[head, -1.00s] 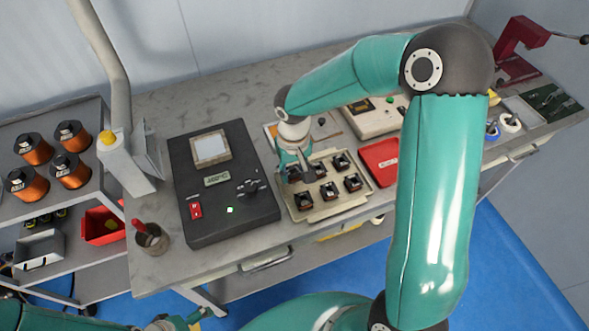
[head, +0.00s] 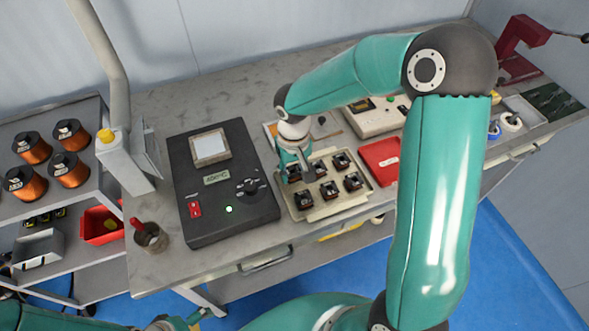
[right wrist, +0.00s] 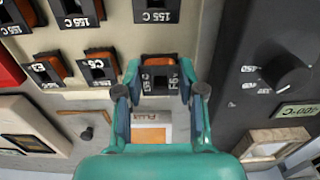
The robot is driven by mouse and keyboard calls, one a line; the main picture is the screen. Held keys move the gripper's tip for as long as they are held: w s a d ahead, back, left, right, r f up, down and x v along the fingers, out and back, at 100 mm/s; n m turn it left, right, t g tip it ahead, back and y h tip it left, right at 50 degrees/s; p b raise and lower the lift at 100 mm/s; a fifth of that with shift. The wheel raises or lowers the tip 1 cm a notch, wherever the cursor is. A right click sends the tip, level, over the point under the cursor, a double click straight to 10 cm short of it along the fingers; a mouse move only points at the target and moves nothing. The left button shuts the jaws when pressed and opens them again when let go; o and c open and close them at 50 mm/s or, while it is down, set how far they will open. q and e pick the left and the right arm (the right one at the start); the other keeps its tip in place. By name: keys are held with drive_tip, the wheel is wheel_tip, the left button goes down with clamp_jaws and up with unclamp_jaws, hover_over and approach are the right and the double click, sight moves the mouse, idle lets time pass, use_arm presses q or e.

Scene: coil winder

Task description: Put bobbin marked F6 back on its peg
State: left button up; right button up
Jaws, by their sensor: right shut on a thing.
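In the head view a cream tray (head: 322,214) on the bench holds several small black bobbins with orange-brown windings. My right gripper (head: 294,174) points down at the tray's back left corner. In the right wrist view its fingers (right wrist: 160,90) are shut on a black bobbin (right wrist: 159,73) with an orange-brown winding. That bobbin's marking is too small to read surely. It is upright at the tray's edge; I cannot tell whether it is seated on a peg. My left gripper (head: 188,321) is only partly visible at the bottom edge.
A black control box (head: 218,188) stands just left of the tray, and a red tray (head: 380,160) lies to its right. Neighbouring bobbins (right wrist: 98,70) sit close to the held one. Large copper-wire spools (head: 34,148) stand on the left shelf.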

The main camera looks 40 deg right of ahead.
drive_tip(key=shift+f+b, duration=0.85)
drive_tip(key=shift+f, duration=0.1)
drive_tip(key=o, duration=1.2)
drive_tip(key=shift+r, duration=0.15)
wheel_tip(320, 180, up, 12)
drive_tip(key=shift+f, duration=0.1)
